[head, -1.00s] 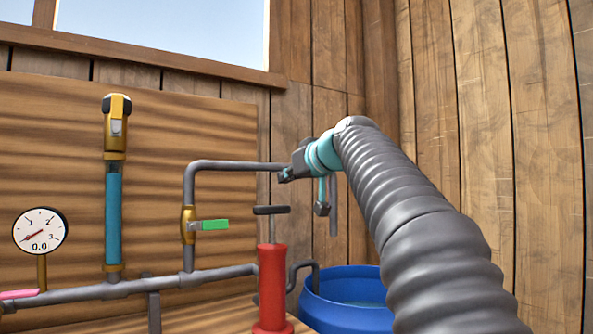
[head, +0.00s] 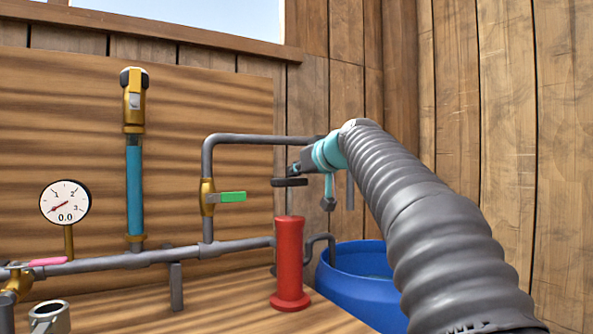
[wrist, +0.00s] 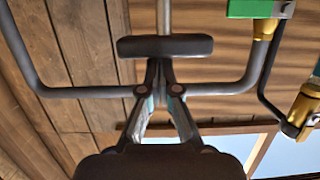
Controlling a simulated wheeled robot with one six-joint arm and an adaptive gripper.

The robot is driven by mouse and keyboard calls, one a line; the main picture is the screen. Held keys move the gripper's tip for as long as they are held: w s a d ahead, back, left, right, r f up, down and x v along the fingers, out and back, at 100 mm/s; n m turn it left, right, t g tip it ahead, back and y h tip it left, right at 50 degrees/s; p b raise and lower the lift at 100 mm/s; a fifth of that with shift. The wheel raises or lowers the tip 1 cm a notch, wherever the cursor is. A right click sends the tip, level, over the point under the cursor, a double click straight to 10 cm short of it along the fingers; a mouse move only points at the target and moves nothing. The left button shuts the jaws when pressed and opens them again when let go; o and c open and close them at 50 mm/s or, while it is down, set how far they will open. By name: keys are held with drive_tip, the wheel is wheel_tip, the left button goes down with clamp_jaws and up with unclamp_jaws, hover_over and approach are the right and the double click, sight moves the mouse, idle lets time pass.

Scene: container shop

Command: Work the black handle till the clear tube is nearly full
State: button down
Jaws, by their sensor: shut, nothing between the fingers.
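The black handle (head: 289,182) is a short bar on a thin rod above the red pump cylinder (head: 289,255), standing clear above its top. The handle also shows in the wrist view (wrist: 165,46). My gripper (head: 293,169) is shut and empty just above the handle. In the wrist view its closed fingertips (wrist: 161,62) reach the handle's edge; I cannot tell whether they touch. The clear tube (head: 134,190) stands upright at left below a brass fitting, with blue showing along nearly all its visible length. The exact liquid level is hard to tell.
A round gauge (head: 65,203) reads 0.0. A green-lever valve (head: 230,197) is on the bent grey pipe left of the pump. A pink lever (head: 48,261) is at far left. A blue barrel (head: 345,285) stands behind and right of the pump.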

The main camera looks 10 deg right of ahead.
drive_tip(key=shift+f+b, duration=2.5)
drive_tip(key=shift+f, duration=0.2)
drive_tip(key=s+d+r+p, duration=0.2)
drive_tip(key=s+d+r, duration=0.1)
drive_tip(key=s+r, duration=0.4)
drive_tip(key=shift+s, duration=1.2)
